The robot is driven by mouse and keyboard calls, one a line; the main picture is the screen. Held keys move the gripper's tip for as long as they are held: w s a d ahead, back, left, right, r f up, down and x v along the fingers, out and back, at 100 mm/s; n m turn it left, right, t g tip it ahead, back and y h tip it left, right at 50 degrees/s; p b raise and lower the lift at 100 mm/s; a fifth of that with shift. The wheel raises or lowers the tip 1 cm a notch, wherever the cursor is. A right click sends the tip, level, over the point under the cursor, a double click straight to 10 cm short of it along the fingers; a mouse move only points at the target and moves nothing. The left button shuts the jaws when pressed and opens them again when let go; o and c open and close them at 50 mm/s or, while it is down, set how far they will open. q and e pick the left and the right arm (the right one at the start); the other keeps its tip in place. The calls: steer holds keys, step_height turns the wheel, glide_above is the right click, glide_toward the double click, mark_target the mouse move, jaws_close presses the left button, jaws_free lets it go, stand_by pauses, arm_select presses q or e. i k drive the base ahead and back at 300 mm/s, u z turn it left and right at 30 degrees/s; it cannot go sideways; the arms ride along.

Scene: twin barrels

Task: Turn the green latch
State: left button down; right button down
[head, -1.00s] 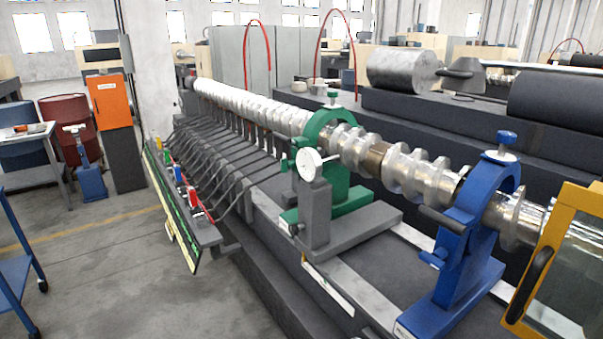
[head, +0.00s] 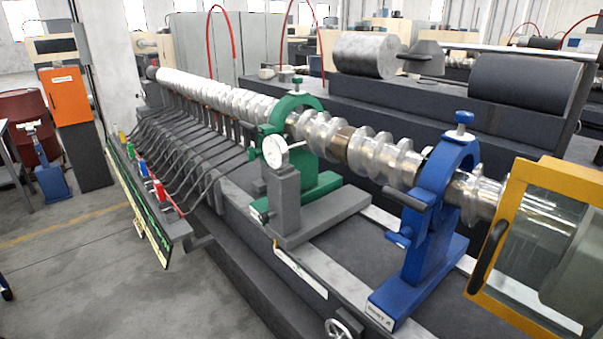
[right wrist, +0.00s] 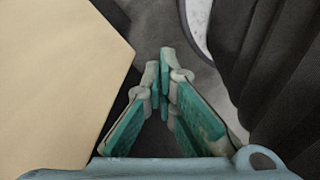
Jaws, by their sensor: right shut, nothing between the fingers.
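A green clamp ring on a stand (head: 297,120) encircles the ribbed metal screw at mid-picture in the head view. It has a green knob (head: 297,84) on top and a small green handle (head: 253,154) at its left side. I cannot tell which green part is the latch. A small green piece (head: 122,137) also sits on the tilted panel at left, beside yellow, blue and red ones. My right gripper (right wrist: 161,75) shows only in the right wrist view, shut and empty, with green finger pads. No latch is visible there. My left gripper is not in view.
A dial gauge (head: 274,151) stands in front of the green stand. A blue clamp stand (head: 430,240) and a yellow-framed guard (head: 510,200) are to the right. The grey floor (head: 90,270) at left is open. A beige panel (right wrist: 60,70) is close to my right gripper.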

mark_target(253, 153)
steer(key=u, duration=1.65)
steer(key=i, duration=1.8)
steer(key=z, duration=1.5)
